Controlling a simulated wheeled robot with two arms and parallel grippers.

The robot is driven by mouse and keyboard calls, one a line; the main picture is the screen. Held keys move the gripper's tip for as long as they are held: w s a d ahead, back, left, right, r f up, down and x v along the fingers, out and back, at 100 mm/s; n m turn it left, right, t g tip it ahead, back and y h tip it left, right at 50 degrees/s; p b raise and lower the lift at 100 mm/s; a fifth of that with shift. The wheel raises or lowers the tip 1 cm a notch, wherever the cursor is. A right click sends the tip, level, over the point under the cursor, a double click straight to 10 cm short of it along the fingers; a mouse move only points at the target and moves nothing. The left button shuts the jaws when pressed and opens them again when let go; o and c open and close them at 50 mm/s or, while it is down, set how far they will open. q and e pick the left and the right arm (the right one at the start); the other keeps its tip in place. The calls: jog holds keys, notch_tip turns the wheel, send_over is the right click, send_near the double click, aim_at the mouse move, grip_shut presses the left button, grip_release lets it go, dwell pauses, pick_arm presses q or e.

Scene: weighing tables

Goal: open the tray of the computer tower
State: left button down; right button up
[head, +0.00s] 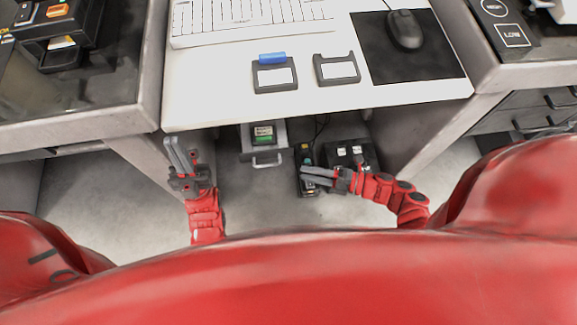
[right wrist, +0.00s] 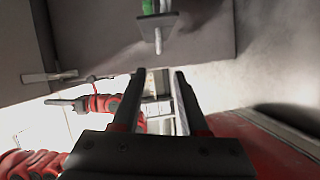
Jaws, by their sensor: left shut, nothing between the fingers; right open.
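A light grey unit under the desk, which looks like the computer tower's tray (head: 249,156), shows a bar handle (head: 267,163) on its front and a green and white item (head: 263,135) on top. How far the tray is out I cannot tell; the desk hides what is behind. In the right wrist view the handle (right wrist: 158,40) is beyond my fingertips, apart from them. My right gripper (head: 306,176) is open and empty, right of and slightly below the handle in the head view. My left gripper (head: 172,147) is shut and empty, left of the tray, fingers pointing up the picture.
A black box (head: 347,152) and a dark strip with coloured parts (head: 306,160) are beside my right gripper. The white desk (head: 320,105) overhangs the space, carrying a keyboard (head: 250,18), two small dark holders and a mouse (head: 404,30). Side tables flank it.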

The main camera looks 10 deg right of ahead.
jog(key=shift+v, duration=1.7)
